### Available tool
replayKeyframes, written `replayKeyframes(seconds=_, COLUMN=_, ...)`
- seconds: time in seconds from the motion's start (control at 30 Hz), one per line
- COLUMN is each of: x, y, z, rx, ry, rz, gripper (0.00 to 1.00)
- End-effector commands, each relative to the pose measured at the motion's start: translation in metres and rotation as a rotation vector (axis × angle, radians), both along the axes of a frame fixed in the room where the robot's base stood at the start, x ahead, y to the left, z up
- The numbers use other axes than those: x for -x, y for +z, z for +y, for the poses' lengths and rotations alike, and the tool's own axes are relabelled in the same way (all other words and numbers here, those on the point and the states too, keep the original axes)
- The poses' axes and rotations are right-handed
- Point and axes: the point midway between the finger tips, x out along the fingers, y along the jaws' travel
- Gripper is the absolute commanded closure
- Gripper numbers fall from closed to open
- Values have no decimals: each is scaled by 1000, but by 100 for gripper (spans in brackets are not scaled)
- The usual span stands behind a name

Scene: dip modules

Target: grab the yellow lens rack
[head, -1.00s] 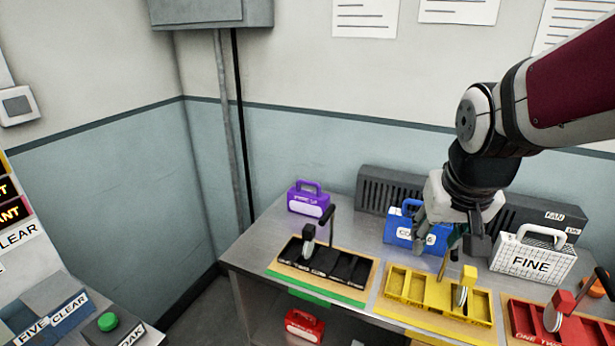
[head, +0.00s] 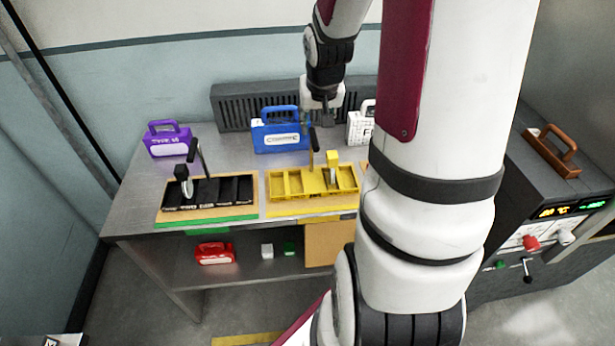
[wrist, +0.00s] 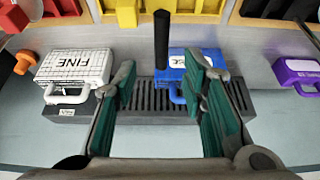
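The yellow lens rack (head: 288,187) lies on the bench in the head view, with a yellow clip holding a lens on its right half. A black upright post (head: 313,148) stands at its back edge. Only part of the rack (wrist: 200,6) shows at the top of the wrist view, with the post (wrist: 161,40) in line with the gap between my fingers. My gripper (head: 320,120) is above and behind the rack, near the post's top. In the wrist view my gripper (wrist: 165,75) is open, its green-padded fingers wide apart. Whether the post is between them in depth I cannot tell.
A blue case (head: 280,134), a purple case (head: 168,140) and a partly hidden white FINE case (wrist: 74,68) stand along the back. A black rack (head: 207,192) lies left of the yellow one. My arm covers the bench's right side.

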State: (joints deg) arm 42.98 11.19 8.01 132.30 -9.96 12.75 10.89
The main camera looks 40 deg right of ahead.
Motion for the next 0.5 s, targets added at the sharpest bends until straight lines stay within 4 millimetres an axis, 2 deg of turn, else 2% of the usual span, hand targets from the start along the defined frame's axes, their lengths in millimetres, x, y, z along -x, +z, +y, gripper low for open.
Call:
replayKeyframes(seconds=0.1, x=-7, y=-17, z=-4, rx=-1, ry=2, rz=2, gripper=62)
replayKeyframes(seconds=0.37, x=-10, y=-33, z=-7, rx=0, ry=1, rz=1, gripper=62)
replayKeyframes(seconds=0.5, x=-14, y=-55, z=-7, rx=-1, ry=3, rz=3, gripper=62)
